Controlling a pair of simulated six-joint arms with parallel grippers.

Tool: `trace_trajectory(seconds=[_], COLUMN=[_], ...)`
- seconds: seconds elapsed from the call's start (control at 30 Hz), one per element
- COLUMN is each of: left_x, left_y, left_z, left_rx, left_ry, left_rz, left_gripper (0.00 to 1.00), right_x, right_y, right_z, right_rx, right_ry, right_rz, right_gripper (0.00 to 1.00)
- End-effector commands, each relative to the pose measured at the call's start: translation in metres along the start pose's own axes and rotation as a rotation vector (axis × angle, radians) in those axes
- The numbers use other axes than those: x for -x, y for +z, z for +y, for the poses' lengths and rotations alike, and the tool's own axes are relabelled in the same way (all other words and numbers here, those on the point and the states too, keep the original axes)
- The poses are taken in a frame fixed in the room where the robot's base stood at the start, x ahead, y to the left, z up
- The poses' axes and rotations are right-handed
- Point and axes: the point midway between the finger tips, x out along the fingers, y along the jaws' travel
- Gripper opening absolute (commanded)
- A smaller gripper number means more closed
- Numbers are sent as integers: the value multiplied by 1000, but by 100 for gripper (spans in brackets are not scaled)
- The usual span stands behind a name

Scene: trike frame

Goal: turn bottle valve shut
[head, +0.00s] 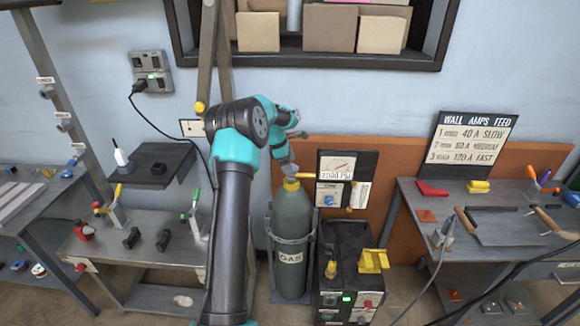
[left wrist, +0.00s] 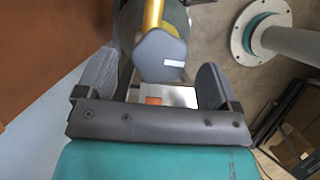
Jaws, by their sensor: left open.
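The grey gas bottle (head: 291,240) stands upright with a GAS label and a yellow neck (head: 291,184) at its top. My left gripper (head: 288,167) is just above the neck and largely hides the valve in the head view. In the left wrist view the valve knob (left wrist: 160,56) is a dark grey faceted cap with a white mark, with a yellow part (left wrist: 153,14) beside it. The open fingers of my left gripper (left wrist: 154,75) are on either side of the knob, with gaps visible. My right gripper is not in view.
A gauge panel (head: 336,166) stands right of the bottle, above a dark welder box (head: 345,270) with a yellow bracket (head: 373,261). Workbenches stand left (head: 130,250) and right (head: 480,215). A wall shelf (head: 375,60) holds boxes above.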

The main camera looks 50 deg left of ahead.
Motion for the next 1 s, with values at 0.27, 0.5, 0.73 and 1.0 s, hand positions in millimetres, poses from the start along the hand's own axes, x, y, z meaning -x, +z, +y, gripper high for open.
trace_trajectory(seconds=[0.27, 0.5, 0.73, 1.0], left_x=[-13, -13, -13, -13], left_y=[0, 0, 0, 0], left_z=[0, 0, 0, 0], left_rx=[0, 0, 0, 0], left_ry=[0, 0, 1, 0], left_rz=[0, 0, 0, 0], left_gripper=[87, 81, 59, 38], right_x=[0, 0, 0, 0], right_y=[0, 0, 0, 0], right_z=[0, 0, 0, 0], right_rx=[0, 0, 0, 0], right_ry=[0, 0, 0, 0], right_rz=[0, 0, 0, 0], right_gripper=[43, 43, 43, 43])
